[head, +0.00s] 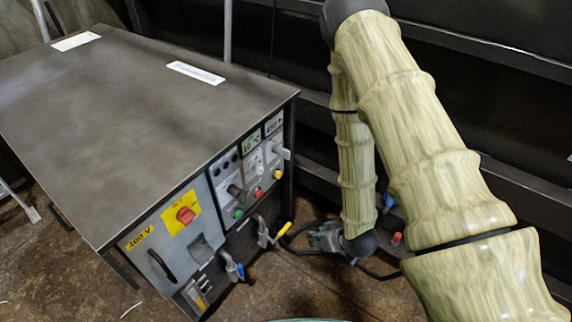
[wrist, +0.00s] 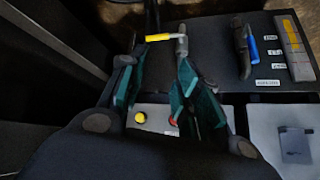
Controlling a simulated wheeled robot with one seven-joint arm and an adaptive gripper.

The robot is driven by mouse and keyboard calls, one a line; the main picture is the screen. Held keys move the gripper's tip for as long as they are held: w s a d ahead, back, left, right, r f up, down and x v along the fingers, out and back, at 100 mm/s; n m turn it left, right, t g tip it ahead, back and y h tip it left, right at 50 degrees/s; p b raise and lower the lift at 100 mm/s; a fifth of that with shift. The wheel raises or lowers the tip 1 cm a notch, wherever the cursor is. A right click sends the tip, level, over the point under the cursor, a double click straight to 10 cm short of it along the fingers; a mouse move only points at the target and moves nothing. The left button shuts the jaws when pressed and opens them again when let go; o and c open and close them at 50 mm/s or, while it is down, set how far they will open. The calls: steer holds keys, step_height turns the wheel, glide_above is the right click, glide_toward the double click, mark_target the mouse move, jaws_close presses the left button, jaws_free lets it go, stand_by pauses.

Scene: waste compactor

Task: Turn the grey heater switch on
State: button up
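The cabinet's front panel (head: 222,200) carries several controls. A dark grey knob (head: 235,190) sits in the upper part, and a grey block-like control (head: 200,248) sits lower left. I cannot tell which is the heater switch; the labels are too small. A grey block also shows at the lower right in the wrist view (wrist: 294,142). My gripper (head: 326,238) is to the right of the panel, low and apart from it. In the wrist view its teal fingers (wrist: 157,68) are spread and empty, with the panel's yellow button (wrist: 140,117) showing between them.
A yellow-handled valve (head: 282,231) juts from the cabinet front close to my gripper; it also shows beyond the fingertips in the wrist view (wrist: 158,37). A blue-handled valve (head: 236,270) juts out further left. A red rotary switch (head: 186,215) is on the panel. Dark beams stand behind my arm.

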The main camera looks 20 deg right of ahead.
steer(key=w+d+r+n+t+y+b, duration=0.1)
steer(key=w+r+t+y+b, duration=0.1)
steer(key=w+b, duration=0.3)
steer(key=w+d+r+n+t+y+b, duration=0.1)
steer(key=w+r+t+b, duration=0.2)
steer(key=w, duration=0.5)
steer(key=n+t+y+b, duration=0.2)
steer(key=n+y+b, duration=0.2)
steer(key=y+b, duration=0.2)
glide_toward(287, 150)
steer(key=x, duration=0.3)
steer(key=b+x, duration=0.1)
steer(key=x, duration=0.2)
steer(key=f+b+x, duration=0.1)
steer(key=x, duration=0.3)
steer(key=c, duration=0.7)
